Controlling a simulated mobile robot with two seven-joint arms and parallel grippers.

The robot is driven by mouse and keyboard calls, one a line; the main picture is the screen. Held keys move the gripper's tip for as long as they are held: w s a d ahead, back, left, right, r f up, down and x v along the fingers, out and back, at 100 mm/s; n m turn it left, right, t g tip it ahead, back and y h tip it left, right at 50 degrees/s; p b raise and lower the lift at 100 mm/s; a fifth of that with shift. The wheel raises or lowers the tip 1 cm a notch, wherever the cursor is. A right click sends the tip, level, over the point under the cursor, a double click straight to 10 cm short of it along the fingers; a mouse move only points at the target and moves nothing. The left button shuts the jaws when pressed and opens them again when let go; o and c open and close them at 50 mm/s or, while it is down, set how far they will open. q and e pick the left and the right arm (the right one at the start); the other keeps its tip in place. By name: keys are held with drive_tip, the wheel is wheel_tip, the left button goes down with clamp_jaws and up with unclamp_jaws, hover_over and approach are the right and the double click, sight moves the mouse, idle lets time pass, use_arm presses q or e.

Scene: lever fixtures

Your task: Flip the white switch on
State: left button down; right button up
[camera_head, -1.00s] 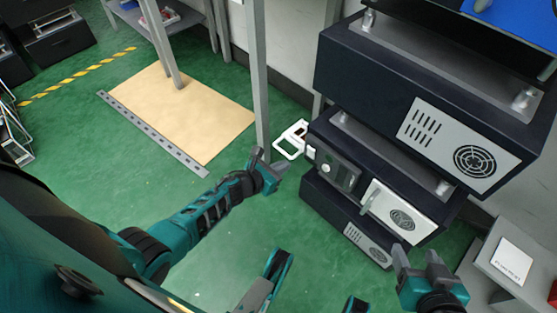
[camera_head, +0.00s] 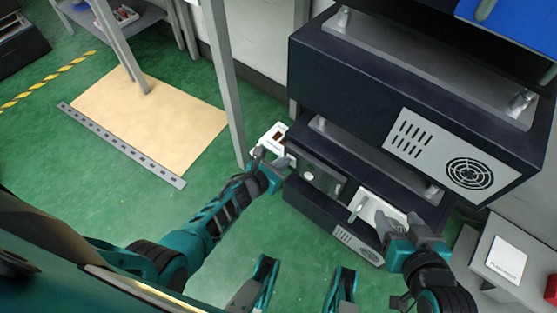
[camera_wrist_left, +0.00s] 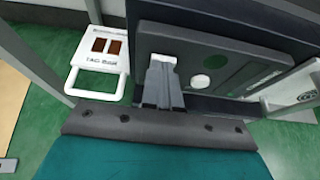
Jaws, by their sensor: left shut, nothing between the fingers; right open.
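A dark grey panel (camera_head: 318,176) with a pale round knob (camera_head: 308,176) is on the left front of the middle dark box. The panel (camera_wrist_left: 220,65) and knob (camera_wrist_left: 200,82) also show in the left wrist view. My left gripper (camera_head: 273,156) is shut and empty at the panel's left end. In the left wrist view its fingers (camera_wrist_left: 163,80) cover part of that end. A whitish bit (camera_wrist_left: 164,59) shows at the fingertips, probably the white switch; its position and any contact are unclear. My right gripper (camera_head: 407,228) is open beside the white fan plate.
A white fan plate (camera_head: 368,207) with a lever is right of the panel. A white handled fixture (camera_wrist_left: 100,55) stands just left of it. A grey post (camera_head: 226,80) rises behind my left arm. A larger dark box (camera_head: 350,85) overhangs above.

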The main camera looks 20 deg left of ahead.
idle(0.3)
use_arm(q)
drive_tip(key=shift+w+d+r, duration=0.15)
drive_tip(key=shift+w, duration=0.2)
drive_tip(key=shift+r+p, duration=0.45)
drive_tip(key=shift+r, duration=0.4)
